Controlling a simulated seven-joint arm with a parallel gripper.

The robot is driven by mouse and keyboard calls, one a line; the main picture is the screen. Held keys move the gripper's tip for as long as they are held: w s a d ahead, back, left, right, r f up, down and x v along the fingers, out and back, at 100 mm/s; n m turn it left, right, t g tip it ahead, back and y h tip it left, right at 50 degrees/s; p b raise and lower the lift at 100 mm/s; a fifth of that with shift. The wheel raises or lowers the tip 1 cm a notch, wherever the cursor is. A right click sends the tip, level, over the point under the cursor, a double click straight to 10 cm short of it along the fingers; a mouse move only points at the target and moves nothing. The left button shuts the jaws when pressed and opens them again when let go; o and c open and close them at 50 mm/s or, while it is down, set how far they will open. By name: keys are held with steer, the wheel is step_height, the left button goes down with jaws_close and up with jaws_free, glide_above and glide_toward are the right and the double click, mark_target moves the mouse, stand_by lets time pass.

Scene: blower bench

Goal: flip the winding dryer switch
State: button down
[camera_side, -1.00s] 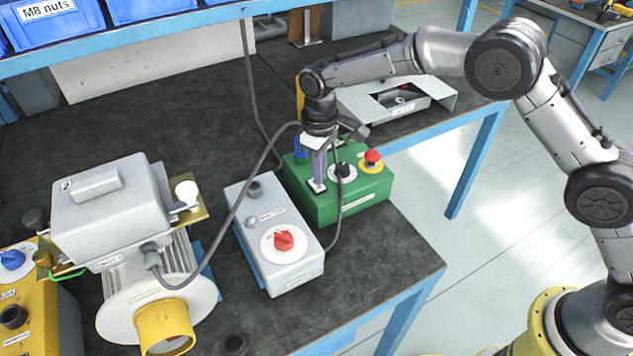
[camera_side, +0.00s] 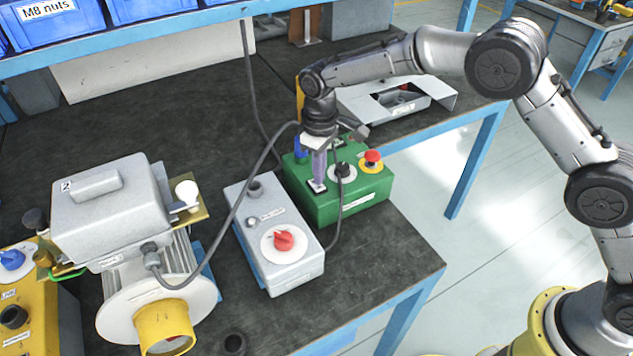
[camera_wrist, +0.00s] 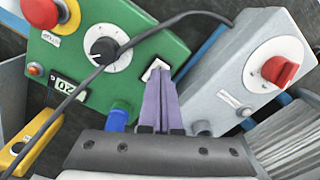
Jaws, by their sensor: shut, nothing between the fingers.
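A green control box (camera_side: 345,207) stands on the bench, with a small rocker switch in a white frame (camera_side: 317,187) on its top face. The rocker switch also shows in the wrist view (camera_wrist: 156,70), partly hidden by my fingertips. My gripper (camera_side: 318,179) points down at this switch with its fingers shut together and empty. In the wrist view the purple fingers of my gripper (camera_wrist: 160,74) end at the switch, seemingly touching it. I cannot read a winding dryer label.
A red mushroom button (camera_side: 373,156) and a blue connector (camera_wrist: 117,119) are on the green box. A grey box with a red knob (camera_side: 283,240) stands beside it. A dark cable (camera_side: 243,198) loops close to my gripper. A grey motor (camera_side: 112,212) stands at left.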

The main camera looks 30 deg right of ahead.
steer(key=shift+f, duration=0.9)
stand_by(1.0)
steer(key=shift+r, duration=3.55)
steer(key=shift+d, duration=0.1)
